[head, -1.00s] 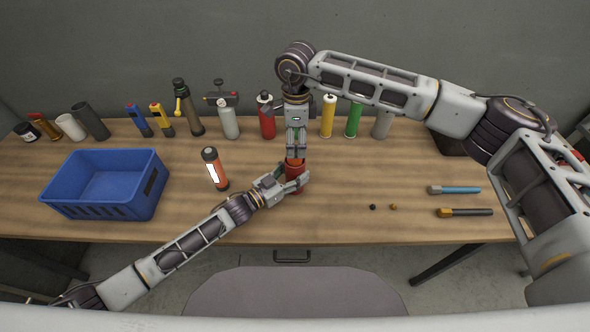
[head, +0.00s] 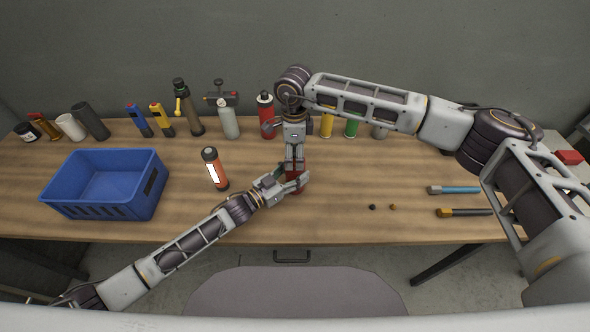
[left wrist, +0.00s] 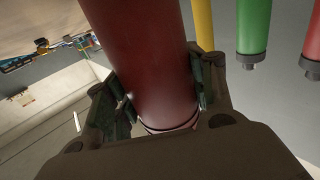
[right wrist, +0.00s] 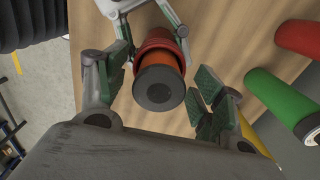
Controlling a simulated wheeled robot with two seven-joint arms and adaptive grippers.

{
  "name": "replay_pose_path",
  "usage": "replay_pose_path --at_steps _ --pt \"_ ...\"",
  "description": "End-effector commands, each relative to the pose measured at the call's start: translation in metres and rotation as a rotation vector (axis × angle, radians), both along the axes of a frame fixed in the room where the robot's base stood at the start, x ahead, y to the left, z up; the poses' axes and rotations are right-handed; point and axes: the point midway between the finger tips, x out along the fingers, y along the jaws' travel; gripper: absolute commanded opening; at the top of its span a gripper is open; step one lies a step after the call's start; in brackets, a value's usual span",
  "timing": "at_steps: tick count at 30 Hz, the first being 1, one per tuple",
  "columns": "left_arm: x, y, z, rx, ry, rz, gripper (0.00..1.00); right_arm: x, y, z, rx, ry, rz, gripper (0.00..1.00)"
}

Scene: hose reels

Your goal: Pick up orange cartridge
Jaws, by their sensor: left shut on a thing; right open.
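My left gripper (head: 291,185) is shut on a red cylinder (left wrist: 150,50), held near the middle of the table. In the right wrist view the red cylinder (right wrist: 158,42) has an orange part with a dark round end (right wrist: 158,88) at its near end. My right gripper (right wrist: 158,85) is open, with its fingers on either side of that end; I cannot tell whether they touch it. In the head view my grippers hide most of the cylinder. Another orange cylinder (head: 218,178) with a black cap and white label stands left of the grippers.
A blue crate (head: 147,198) stands at the left. Several bottles and tubes line the back, including a red bottle (head: 266,116) and a green tube (head: 352,128). A blue-handled tool (head: 457,190) and a dark-handled tool (head: 466,212) lie at the right. The front middle is mostly clear.

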Motion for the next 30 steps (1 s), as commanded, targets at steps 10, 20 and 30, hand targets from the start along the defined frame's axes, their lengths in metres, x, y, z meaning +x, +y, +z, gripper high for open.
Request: replay_pose_path --at_steps 10,20,30 --pt "0.0002 0.0001 0.0002 0.000 0.000 0.000 0.25 0.0000 0.0000 -0.0022 0.000 0.000 0.000 0.68" --pt "0.0001 0.0000 0.0002 0.000 0.000 0.000 0.25 0.0001 -0.0001 -0.0020 0.000 0.000 0.000 0.46" --pt "0.0001 0.0000 0.0002 0.000 0.000 0.000 0.25 0.0001 -0.0001 -0.0020 0.000 0.000 0.000 0.02"
